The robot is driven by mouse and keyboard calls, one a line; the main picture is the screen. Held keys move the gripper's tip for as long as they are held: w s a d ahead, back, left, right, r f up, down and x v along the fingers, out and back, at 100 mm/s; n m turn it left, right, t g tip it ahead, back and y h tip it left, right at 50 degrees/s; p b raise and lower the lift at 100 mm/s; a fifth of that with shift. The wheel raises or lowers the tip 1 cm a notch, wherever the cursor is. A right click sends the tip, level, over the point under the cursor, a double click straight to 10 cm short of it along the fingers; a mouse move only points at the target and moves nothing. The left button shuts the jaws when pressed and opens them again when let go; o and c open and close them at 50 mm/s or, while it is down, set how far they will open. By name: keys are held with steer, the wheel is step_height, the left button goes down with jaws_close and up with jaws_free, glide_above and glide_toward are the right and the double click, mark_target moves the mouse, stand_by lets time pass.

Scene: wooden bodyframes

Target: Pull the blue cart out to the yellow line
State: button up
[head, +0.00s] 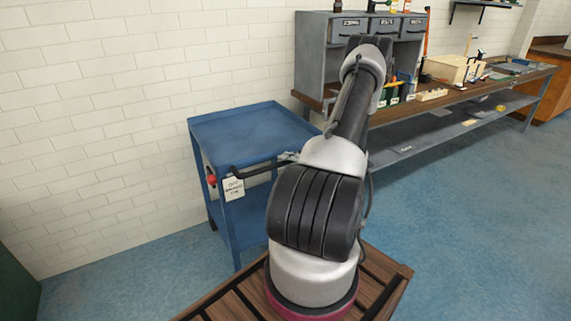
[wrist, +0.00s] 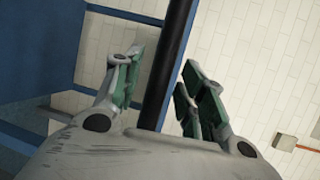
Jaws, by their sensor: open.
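The blue cart (head: 245,118) stands upright close to the white brick wall, left of the workbench. Its black handle (head: 250,170) runs along its near side. In the wrist view the handle (wrist: 170,62) is a dark bar passing between the two fingers of my gripper (wrist: 162,82). The fingers are open on either side of it, with gaps visible. Blue parts of the cart (wrist: 38,50) fill the left of the wrist view. No yellow line shows in either view.
A white tag (head: 233,188) and a red knob (head: 211,180) are at the cart's left front. A long workbench (head: 450,110) with a grey cabinet (head: 312,55) stands right of the cart. The blue floor (head: 470,230) is clear at the right.

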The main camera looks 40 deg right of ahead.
steer(key=shift+w+a+f, duration=0.1)
steer(key=shift+w+f, duration=0.05)
steer(key=shift+w, duration=0.45)
steer(key=shift+c, duration=0.5)
